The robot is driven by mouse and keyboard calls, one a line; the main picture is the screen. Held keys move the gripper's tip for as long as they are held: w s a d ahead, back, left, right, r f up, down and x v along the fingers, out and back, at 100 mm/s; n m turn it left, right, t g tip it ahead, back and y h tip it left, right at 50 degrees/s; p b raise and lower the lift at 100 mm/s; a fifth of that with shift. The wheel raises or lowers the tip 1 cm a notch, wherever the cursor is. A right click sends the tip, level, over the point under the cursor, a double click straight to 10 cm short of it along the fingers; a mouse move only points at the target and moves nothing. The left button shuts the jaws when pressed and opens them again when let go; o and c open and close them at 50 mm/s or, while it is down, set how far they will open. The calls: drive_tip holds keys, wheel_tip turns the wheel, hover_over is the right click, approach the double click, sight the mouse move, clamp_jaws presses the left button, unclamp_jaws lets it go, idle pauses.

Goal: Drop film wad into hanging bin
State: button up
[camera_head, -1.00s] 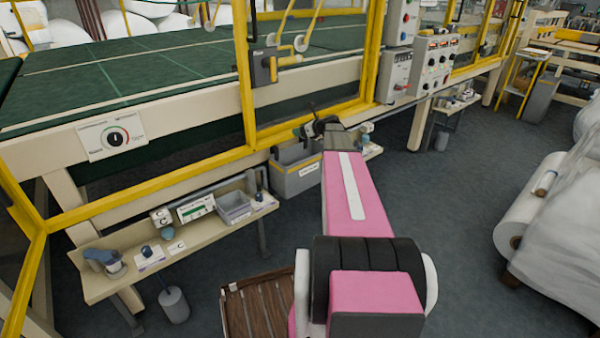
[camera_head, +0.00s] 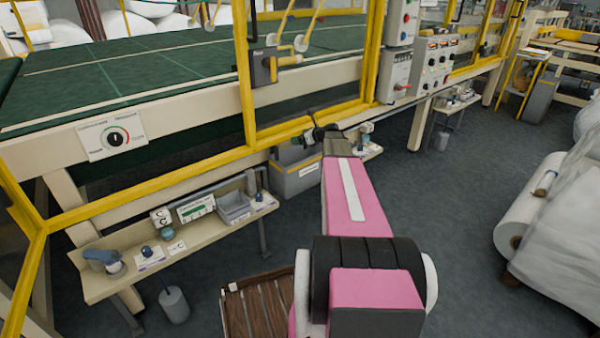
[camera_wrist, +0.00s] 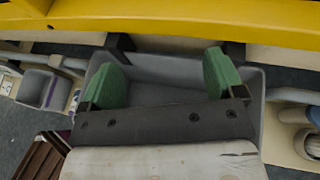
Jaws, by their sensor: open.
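The hanging bin (camera_head: 297,178) is a grey box with a yellow band and a white label, below the machine's frame in the head view. In the wrist view the bin (camera_wrist: 180,68) lies beyond my gripper (camera_wrist: 158,78), whose two green finger pads stand wide apart with nothing between them. The pads overlap the bin's opening in that view; their height above it is hard to tell. The part of the bin's inside that shows looks bare grey, and my gripper hides the near part. I see no film wad in either view. In the head view my gripper (camera_head: 316,134) is small and dark.
A yellow guard frame (camera_head: 306,124) runs just above and behind the bin. A shelf (camera_head: 185,245) with a small grey tray (camera_head: 234,206) and tools is to the left. A brown slatted crate (camera_head: 262,305) stands low in front. Wrapped rolls (camera_head: 530,205) stand right; floor between is clear.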

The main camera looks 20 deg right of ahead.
drive_tip(key=shift+s, duration=0.1)
drive_tip(key=v, duration=1)
drive_tip(key=shift+s+d, duration=0.25)
drive_tip(key=s+a+f+n+g+h, duration=0.1)
drive_tip(key=s+a+f+n+g, duration=0.2)
drive_tip(key=s+a+f+n, duration=0.5)
drive_tip(key=s+a+f+n+g+h, duration=0.1)
drive_tip(key=s+a+n+g, duration=0.4)
drive_tip(key=a, duration=0.7)
drive_tip(key=s+a+f+n+g+h, duration=0.1)
drive_tip(key=s+a+f+n+h, duration=0.1)
drive_tip(key=s+n, duration=0.5)
drive_tip(key=s+a+f+n+g+h, duration=0.1)
drive_tip(key=s+a+f+n+h, duration=0.1)
drive_tip(key=s+a+n, duration=0.4)
drive_tip(key=shift+s+a+f+n+g+h, duration=0.35)
drive_tip(key=shift+s+n+h, duration=0.2)
drive_tip(key=shift+n+h, duration=0.6)
drive_tip(key=shift+d+n+y, duration=0.1)
drive_tip(key=shift+n+y, duration=0.15)
